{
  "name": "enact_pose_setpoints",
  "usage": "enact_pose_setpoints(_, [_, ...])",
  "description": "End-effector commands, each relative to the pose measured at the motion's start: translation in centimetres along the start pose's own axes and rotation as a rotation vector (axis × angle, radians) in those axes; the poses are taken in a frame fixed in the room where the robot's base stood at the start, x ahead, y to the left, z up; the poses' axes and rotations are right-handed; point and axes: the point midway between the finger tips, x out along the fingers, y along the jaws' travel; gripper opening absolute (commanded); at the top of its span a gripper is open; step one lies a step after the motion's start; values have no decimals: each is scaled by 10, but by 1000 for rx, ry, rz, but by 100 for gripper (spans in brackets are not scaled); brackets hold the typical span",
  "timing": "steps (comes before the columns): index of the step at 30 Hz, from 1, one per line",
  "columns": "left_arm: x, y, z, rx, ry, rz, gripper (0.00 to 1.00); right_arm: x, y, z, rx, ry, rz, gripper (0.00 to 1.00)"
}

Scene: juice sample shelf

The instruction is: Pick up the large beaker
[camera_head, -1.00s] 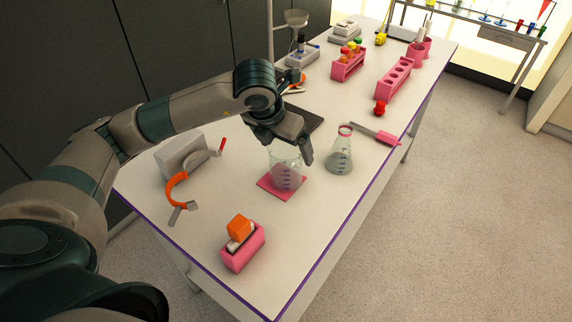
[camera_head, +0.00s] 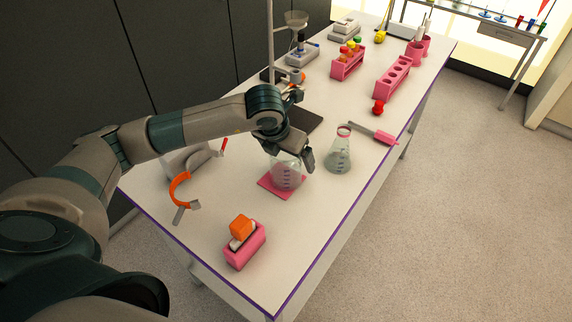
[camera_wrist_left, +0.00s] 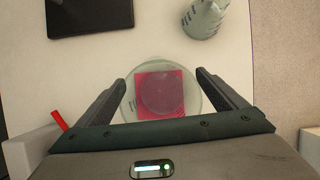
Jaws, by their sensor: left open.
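The large beaker (camera_head: 287,176) is clear glass and stands upright on a pink square mat (camera_head: 274,189) on the white table. In the left wrist view the beaker (camera_wrist_left: 160,68) is seen from above, with the pink mat under it. My left gripper (camera_head: 290,160) is just above and around the beaker's top in the head view. Its two fingers are spread on either side of the beaker in the left wrist view (camera_wrist_left: 160,92), with nothing gripped. My right gripper is not in view.
A conical flask (camera_head: 339,152) stands close to the right of the beaker. A pink holder with an orange block (camera_head: 244,247) is at the front. An orange curved tool (camera_head: 179,189) lies at the left. Pink racks (camera_head: 392,78) stand farther back.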

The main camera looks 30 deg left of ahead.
Motion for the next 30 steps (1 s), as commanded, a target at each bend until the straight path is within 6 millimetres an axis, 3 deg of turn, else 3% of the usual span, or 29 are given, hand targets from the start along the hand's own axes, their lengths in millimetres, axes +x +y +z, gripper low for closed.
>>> enact_pose_setpoints(2, [0,0,0,0,0,0,89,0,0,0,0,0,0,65])
enact_pose_setpoints(6, [0,0,0,0,0,0,55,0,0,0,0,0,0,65])
enact_pose_setpoints(9, [-1,0,1,0,-2,0,37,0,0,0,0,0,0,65])
enact_pose_setpoints(30, [-7,0,4,-1,-2,-1,37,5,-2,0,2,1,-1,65])
